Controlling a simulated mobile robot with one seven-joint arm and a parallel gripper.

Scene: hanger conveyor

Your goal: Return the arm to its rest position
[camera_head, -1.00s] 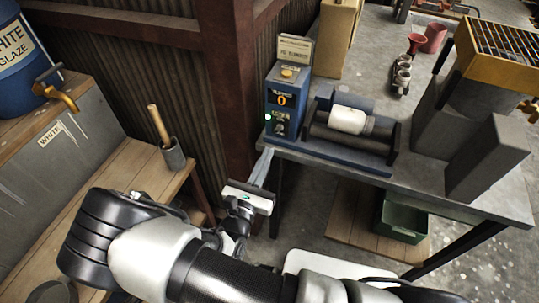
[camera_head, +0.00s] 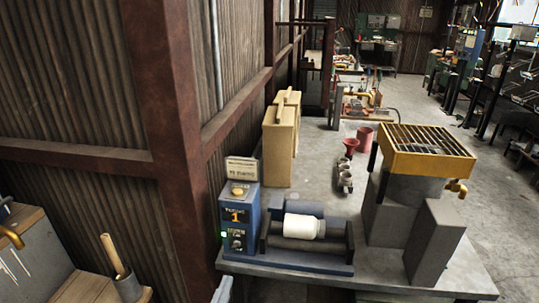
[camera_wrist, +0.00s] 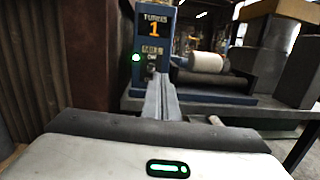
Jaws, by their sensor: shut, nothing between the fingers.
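My gripper (camera_wrist: 162,98) is shut and empty in the wrist view, its two grey fingers together and pointing at the blue control box (camera_wrist: 153,52). Only a small part of it shows at the bottom edge of the head view (camera_head: 222,290). The rest of my arm is outside the head view. The control box (camera_head: 239,220) stands at the table's near left corner, its display reading 1 and a green light lit. The fingers appear in front of the box; I cannot tell the exact gap.
A white jar (camera_head: 303,227) lies on the roller stand (camera_head: 310,256) beside the box. The grey table (camera_head: 400,283) also bears grey blocks and a yellow grated tray (camera_head: 427,152). A rusty post (camera_head: 172,130) and corrugated wall are at left. A wooden-handled tool (camera_head: 113,254) stands in a cup at lower left.

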